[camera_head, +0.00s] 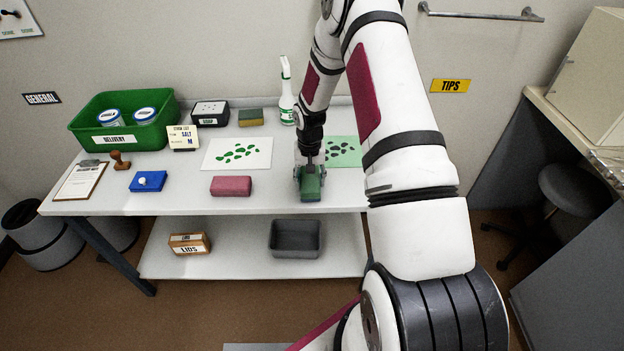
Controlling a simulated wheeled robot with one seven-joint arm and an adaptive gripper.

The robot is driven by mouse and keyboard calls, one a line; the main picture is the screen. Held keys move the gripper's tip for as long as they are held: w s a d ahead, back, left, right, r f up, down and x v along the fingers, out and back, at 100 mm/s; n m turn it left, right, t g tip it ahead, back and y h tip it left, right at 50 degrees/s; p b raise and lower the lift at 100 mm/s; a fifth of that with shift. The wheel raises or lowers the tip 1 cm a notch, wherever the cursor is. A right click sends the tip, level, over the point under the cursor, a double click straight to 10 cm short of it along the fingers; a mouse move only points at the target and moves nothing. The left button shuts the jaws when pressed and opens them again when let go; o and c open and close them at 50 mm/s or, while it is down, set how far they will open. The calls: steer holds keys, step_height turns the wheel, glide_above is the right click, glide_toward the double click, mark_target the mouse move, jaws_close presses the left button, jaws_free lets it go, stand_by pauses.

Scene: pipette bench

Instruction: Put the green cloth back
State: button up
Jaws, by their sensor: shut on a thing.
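The green cloth (311,190) is a small folded dark-green block at the front edge of the bench. My gripper (309,178) points down over it and is shut on it. The gripper hides part of the cloth, and I cannot tell whether its underside touches the bench top. A folded pink cloth (231,186) lies to the left, apart from the gripper.
On the bench (200,202) are a white spotted mat (210,159), a green spotted mat (346,144), a spray bottle (286,95), a sponge (251,118), a blue pad (148,182) and a green delivery crate (155,101). A grey tray (295,239) stands on the shelf below.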

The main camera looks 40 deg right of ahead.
steer(key=shift+f, duration=0.3)
steer(key=o, duration=1.3)
steer(key=shift+o, duration=0.2)
